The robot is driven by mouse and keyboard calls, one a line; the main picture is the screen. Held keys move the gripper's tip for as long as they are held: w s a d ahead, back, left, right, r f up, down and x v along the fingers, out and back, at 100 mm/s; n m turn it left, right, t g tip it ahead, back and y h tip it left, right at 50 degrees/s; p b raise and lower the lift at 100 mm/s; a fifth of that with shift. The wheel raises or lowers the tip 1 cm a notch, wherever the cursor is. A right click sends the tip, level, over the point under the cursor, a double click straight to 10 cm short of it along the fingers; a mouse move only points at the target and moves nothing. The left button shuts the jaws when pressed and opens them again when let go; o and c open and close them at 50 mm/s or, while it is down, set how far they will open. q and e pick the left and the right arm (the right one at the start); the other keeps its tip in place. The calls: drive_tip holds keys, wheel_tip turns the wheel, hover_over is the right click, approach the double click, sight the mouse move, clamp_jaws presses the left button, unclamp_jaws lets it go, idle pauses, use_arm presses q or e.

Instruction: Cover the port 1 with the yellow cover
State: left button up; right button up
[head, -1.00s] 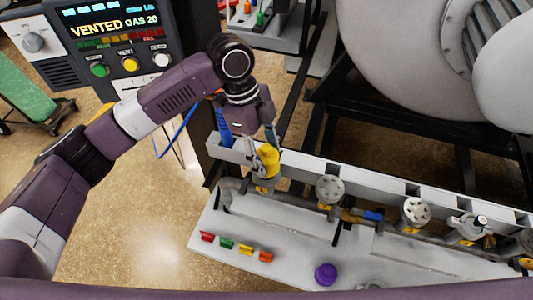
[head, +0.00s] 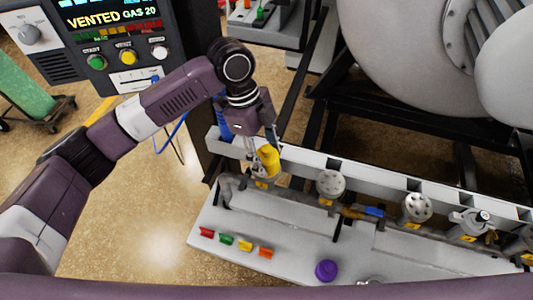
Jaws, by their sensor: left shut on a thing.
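My left gripper (head: 262,148) points down at the left end of the pipe rail and is shut on the yellow cover (head: 268,158). The cover is upright, directly over the leftmost port (head: 264,181), which has a yellow tag. The gripper and cover hide the top of this port, so I cannot tell whether the cover is fully seated. I cannot read the port's number. My right gripper does not show.
Grey port flanges (head: 330,184) and (head: 417,207) stand along the rail to the right. A purple cap (head: 326,270) and several small coloured clips (head: 245,245) lie on the white bench (head: 300,235). The control panel (head: 105,40) is at upper left.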

use_arm(q)
drive_tip(key=shift+f, duration=0.1)
drive_tip(key=o, duration=1.2)
drive_tip(key=v, duration=1.2)
drive_tip(key=shift+w, duration=0.1)
drive_tip(key=shift+f, duration=0.1)
